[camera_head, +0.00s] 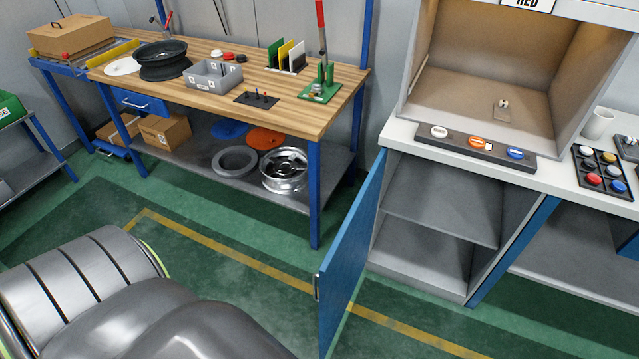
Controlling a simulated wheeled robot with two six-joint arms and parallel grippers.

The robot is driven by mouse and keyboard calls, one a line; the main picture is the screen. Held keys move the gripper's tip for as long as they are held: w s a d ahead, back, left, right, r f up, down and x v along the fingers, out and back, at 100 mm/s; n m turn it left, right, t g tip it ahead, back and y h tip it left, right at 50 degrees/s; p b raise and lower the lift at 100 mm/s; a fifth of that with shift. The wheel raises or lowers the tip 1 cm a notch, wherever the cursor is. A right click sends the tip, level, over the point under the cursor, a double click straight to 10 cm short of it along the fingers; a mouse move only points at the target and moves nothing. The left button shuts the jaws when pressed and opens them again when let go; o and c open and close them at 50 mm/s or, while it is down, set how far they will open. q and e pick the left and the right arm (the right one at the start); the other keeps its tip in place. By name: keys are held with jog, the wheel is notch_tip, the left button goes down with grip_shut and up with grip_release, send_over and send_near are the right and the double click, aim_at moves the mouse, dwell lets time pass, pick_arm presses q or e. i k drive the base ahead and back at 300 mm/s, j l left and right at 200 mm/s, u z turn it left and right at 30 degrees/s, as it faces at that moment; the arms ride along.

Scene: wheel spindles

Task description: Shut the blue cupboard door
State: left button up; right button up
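The blue cupboard door (352,262) stands wide open, swung out toward me from the left edge of the grey cupboard (436,219). Its small handle (316,287) is near the free edge, on the side facing left. The cupboard's inside shows, with one middle shelf (440,215), and it looks empty. Grey rounded links of my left arm fill the lower left of the view. The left gripper is outside the picture. No part of my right gripper shows.
A wooden workbench (225,60) with blue legs stands left of the door, with wheel parts below. The white counter (400,132) above the cupboard holds a button strip (476,146). Green floor with a yellow line (220,250) lies clear between my arm and the door.

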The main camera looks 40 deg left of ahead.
aim_at(341, 270)
jog(key=k+j, duration=0.1)
jog(key=j, duration=0.85)
jog(key=k+j, duration=0.15)
jog(key=j, duration=0.35)
jog(key=k+j, duration=0.1)
jog(key=j, duration=0.35)
jog(key=z, duration=0.05)
